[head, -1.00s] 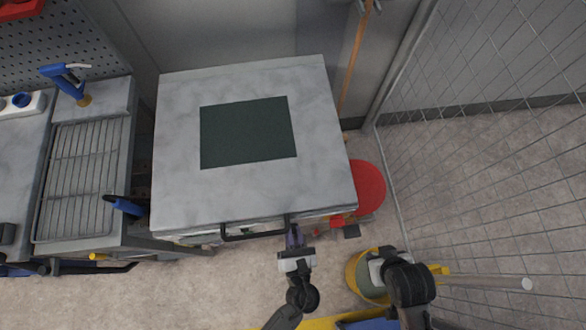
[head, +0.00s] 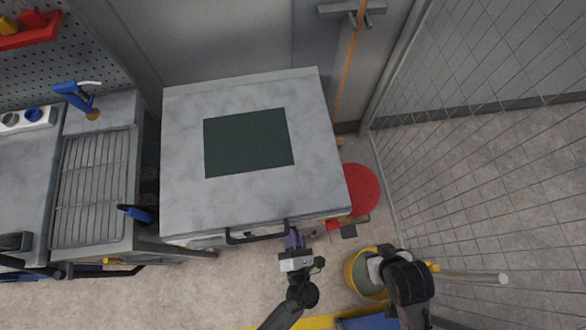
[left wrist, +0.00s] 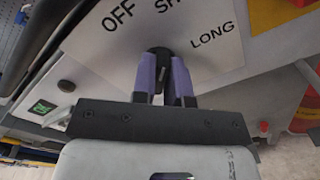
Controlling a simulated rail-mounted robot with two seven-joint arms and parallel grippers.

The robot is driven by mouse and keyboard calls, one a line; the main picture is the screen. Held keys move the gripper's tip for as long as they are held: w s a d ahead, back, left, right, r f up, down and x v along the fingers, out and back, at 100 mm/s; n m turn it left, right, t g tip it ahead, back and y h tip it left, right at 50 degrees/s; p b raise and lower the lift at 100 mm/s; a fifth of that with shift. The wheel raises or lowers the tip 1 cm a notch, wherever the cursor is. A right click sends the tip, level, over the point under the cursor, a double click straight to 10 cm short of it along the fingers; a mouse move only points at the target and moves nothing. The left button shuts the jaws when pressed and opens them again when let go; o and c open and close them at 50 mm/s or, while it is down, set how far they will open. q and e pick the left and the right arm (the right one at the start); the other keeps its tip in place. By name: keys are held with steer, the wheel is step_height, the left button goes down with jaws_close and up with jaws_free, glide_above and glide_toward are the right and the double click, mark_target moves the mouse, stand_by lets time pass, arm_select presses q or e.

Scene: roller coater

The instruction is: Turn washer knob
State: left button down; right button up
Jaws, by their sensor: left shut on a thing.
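The washer (head: 180,120) is a box with a pale marbled top, a dark green mat and a black front handle (head: 258,234). My left gripper (head: 292,240) is at its front, just right of the handle. In the left wrist view, its purple fingers (left wrist: 164,75) are shut on the black knob (left wrist: 158,52). The knob sits on a white dial plate (left wrist: 205,48) marked "OFF", "SH…" and "LONG". The fingers hide most of the knob, so its pointing direction cannot be told. My right gripper (head: 378,262) is low at the right; its jaws are unclear.
A small green-lit display (left wrist: 42,107) and a dark button (left wrist: 66,86) are left of the dial. A red round object (head: 360,188) stands right of the washer, and a yellow bucket (head: 352,272) is by my right gripper. A wire fence (head: 500,80) closes the right side.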

stand_by(0.3)
arm_select(q)
steer(key=c, duration=1.1)
jaws_free()
steer(key=shift+c, duration=0.2)
steer(key=shift+s, duration=0.1)
steer(key=s+d, duration=0.2)
steer(key=s, duration=1.1)
steer(key=shift+s+b, duration=0.25)
steer(key=shift+b, duration=0.2)
